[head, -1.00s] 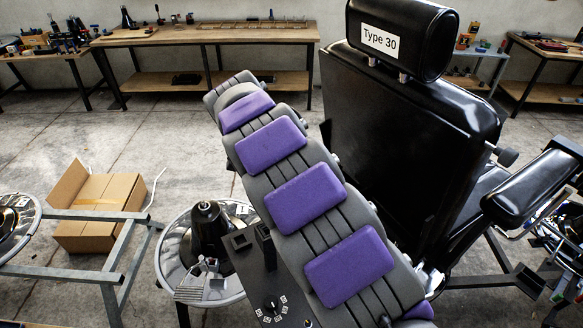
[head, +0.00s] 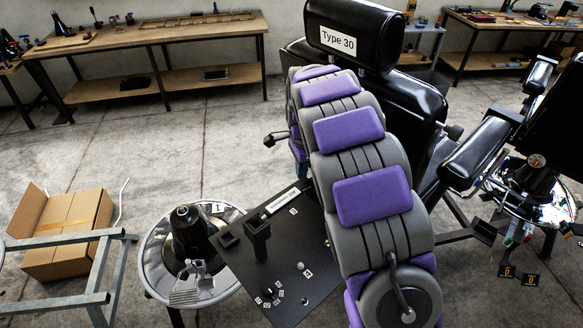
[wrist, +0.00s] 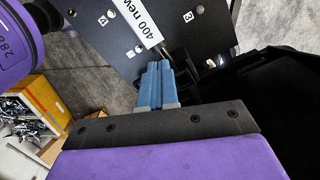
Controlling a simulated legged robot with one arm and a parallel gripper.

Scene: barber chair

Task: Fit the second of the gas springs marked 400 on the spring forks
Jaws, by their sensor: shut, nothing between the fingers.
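In the wrist view my gripper (wrist: 155,83) has its blue fingers together with nothing between them. The fingertips point at the dark plate (wrist: 130,50). A white strip reading "400 new…" (wrist: 138,22) lies just beyond the tips; its far end is cut off by the frame. I cannot tell if it is a label or part of a spring. In the head view the dark plate (head: 325,285) carries a white strip (head: 283,203) and dark upright fork-like parts (head: 258,235). My gripper is not clearly visible there. I cannot make out a gas spring for certain.
The black chair, marked "Type 30" (head: 338,42), stands behind my arm. A black pedestal (head: 190,238) on a round chrome base is left of the plate. A cardboard box (head: 70,225) and metal frame (head: 100,265) are further left. Workbenches line the wall.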

